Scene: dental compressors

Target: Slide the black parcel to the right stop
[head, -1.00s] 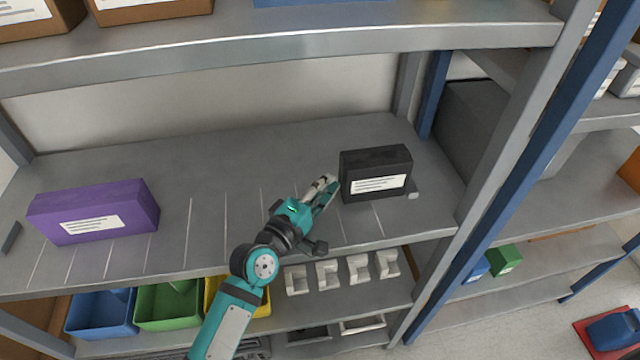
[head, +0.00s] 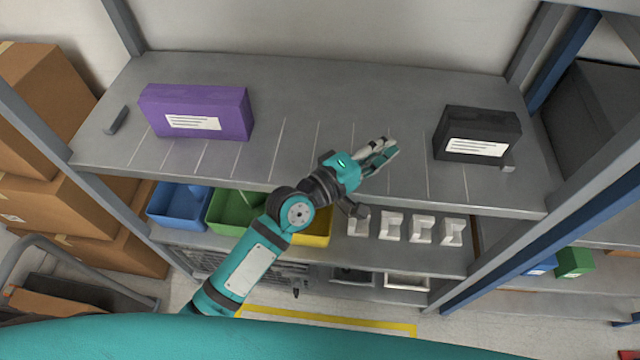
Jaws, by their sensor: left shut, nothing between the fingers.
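The black parcel (head: 470,122) with a white label stands upright on the grey shelf board (head: 300,90), toward its right end. The right stop (head: 508,168), a small grey block, sits at the parcel's front right corner; they look touching or nearly so, and I cannot tell which. My left gripper (head: 386,148) is shut and empty above the shelf, left of the black parcel with a clear gap between them. My right gripper is not in view.
A purple parcel (head: 225,112) stands at the left of the same shelf, near another grey stop (head: 117,120). White lines mark the board between the parcels, where it is clear. Blue (head: 180,204) and green bins sit below. An upright post bounds the right end.

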